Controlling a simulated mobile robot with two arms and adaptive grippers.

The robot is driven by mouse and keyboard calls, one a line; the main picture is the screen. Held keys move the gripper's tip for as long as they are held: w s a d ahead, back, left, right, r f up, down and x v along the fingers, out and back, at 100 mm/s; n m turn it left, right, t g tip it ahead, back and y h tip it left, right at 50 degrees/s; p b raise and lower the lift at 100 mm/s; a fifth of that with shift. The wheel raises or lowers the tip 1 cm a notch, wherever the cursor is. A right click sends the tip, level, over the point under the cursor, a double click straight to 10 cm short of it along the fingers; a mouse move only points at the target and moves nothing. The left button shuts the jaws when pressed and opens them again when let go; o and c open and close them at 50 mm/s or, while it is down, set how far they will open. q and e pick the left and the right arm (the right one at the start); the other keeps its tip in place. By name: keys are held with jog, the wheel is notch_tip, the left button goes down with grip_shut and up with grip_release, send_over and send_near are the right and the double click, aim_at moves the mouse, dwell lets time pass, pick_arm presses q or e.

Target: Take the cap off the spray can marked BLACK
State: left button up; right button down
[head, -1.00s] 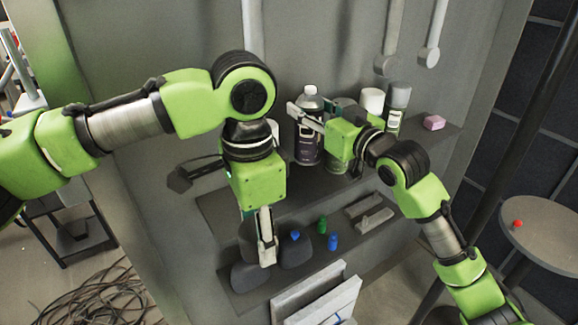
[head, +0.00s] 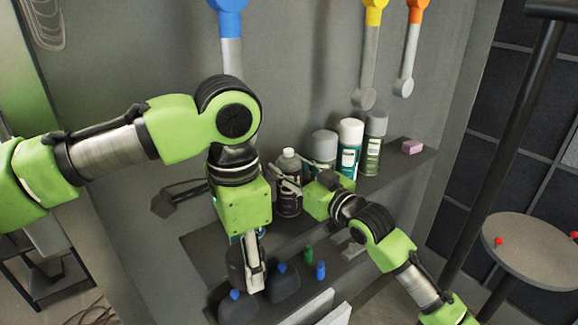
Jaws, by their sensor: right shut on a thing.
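A dark spray can (head: 289,206) with a pale grey top (head: 289,155) stands upright on the upper shelf. Its label is too small to read, so I cannot tell whether it says BLACK. My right gripper (head: 286,180) reaches across its upper part from the right and is shut on it. The fingers and my wrist hide part of the can. My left gripper (head: 254,268) points down, apart from the can, in front of the lower shelf. It shows edge-on, so its opening is unclear.
A grey-topped can (head: 325,146), a white-capped can (head: 350,140) and a grey-green can (head: 374,140) stand close on the right. A pink block (head: 412,146) lies beyond them. A round table (head: 540,250) is at right.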

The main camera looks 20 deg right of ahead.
jog(key=shift+f, duration=0.1)
jog(key=c, duration=1.1)
grip_release()
jog(key=shift+s, duration=0.1)
